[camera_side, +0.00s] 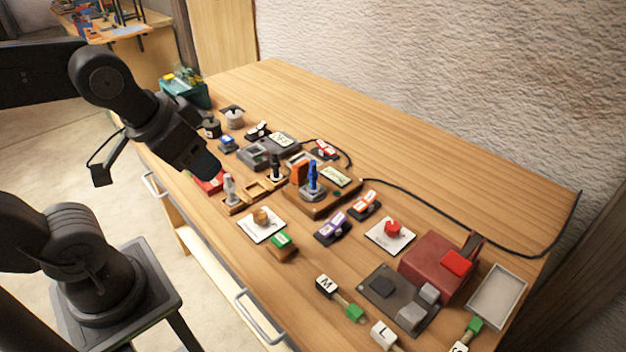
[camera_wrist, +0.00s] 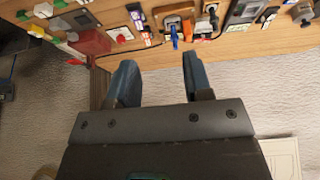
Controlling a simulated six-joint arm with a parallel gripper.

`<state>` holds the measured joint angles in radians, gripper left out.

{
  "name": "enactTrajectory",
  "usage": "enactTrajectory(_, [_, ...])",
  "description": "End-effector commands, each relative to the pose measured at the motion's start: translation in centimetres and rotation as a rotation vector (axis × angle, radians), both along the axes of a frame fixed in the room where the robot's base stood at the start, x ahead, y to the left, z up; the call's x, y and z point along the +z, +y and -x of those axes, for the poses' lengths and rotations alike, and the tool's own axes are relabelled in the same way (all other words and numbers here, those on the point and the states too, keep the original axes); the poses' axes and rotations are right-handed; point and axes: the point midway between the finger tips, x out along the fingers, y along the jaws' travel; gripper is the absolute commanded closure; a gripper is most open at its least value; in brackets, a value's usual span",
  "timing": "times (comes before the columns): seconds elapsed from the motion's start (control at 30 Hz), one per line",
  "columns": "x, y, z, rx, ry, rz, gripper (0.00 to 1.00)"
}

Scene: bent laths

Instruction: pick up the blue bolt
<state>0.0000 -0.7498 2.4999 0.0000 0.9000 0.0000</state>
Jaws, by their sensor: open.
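The blue bolt (camera_side: 312,175) stands upright on a round grey base on a small wooden block (camera_side: 325,204) near the middle of the table. It also shows in the wrist view (camera_wrist: 174,37), near the top, a little beyond and between my fingertips. My gripper (camera_wrist: 160,62) is open and empty in the wrist view, its two blue-grey fingers well apart. In the side view my gripper (camera_side: 212,172) hangs left of the bolt, apart from it, and its fingertips are hard to make out there.
A black peg (camera_side: 276,166) and a grey peg (camera_side: 229,187) stand left of the bolt. An orange block (camera_side: 299,173) is close beside it. Several labelled switches, a red box (camera_side: 438,264) and a grey tray (camera_side: 497,297) cover the front right. The table's far right (camera_side: 440,170) is mostly clear, crossed by a black cable.

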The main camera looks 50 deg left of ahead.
Motion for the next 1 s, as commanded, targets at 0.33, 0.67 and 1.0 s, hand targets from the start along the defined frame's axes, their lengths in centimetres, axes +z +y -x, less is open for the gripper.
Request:
enactTrajectory(0.33, [1.8, 0.2, -4.3, 0.254, 0.095, 0.118, 0.54])
enactTrajectory(0.67, [1.6, 0.9, -15.7, 0.915, 0.285, 0.315, 0.54])
enactTrajectory(1.0, [-2.8, 1.6, -24.0, 1.46, 0.38, 0.38, 0.54])
